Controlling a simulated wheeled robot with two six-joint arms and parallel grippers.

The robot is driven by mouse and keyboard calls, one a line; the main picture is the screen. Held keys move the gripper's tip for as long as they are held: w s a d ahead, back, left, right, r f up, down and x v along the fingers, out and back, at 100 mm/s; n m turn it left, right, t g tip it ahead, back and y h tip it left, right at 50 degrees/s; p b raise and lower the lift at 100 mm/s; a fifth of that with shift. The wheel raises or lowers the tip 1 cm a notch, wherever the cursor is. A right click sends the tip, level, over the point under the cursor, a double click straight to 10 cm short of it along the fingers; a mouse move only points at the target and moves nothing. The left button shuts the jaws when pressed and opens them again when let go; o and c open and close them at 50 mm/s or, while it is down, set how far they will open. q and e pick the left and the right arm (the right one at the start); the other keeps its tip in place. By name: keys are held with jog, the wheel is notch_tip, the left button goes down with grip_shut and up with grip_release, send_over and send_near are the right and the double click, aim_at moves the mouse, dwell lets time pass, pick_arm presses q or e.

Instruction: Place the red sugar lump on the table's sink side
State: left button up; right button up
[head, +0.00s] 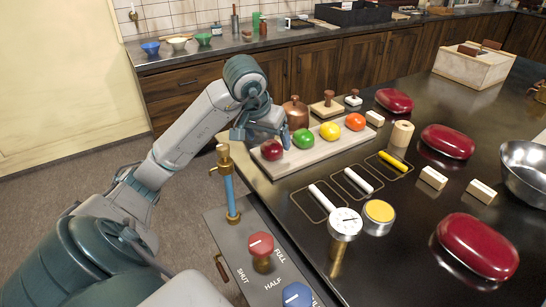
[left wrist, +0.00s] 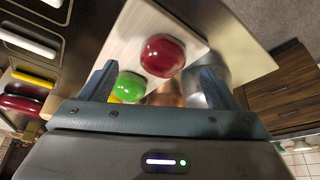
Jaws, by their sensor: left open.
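A glossy dark red round lump (head: 271,149) sits at the near left end of a pale board (head: 318,152) on the dark table (head: 408,215). It is the nearest match to the red sugar lump. My left gripper (head: 262,140) is open just above and behind it. In the left wrist view the red lump (left wrist: 162,55) shows beyond the gap between the open fingers (left wrist: 155,82), with nothing held. I cannot tell which table side is the sink side; no sink shows clearly. My right gripper is not in view.
Green (head: 303,138), yellow (head: 330,131) and orange (head: 355,121) lumps share the board. A copper pot (head: 296,112) stands behind it. A gauge (head: 345,222), a panel with a red knob (head: 261,244), large red oval cases (head: 478,245) and a metal bowl (head: 527,170) stand around the table.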

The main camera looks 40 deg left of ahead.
aim_at(269, 145)
pick_arm(q)
jog(key=shift+a+f, duration=0.15)
jog(key=shift+f, duration=0.1)
jog(key=shift+b+x, duration=0.65)
jog(key=shift+x, duration=0.2)
jog(key=shift+p+x, duration=0.4)
jog(key=shift+x, duration=0.8)
jog(key=shift+w+a+f, duration=0.15)
jog(key=shift+w+f, duration=0.05)
jog(key=shift+f, duration=0.15)
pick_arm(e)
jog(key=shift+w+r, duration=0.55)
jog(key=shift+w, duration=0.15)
pick_arm(q)
jog(key=c, duration=1.2)
jog(key=shift+r, duration=0.1)
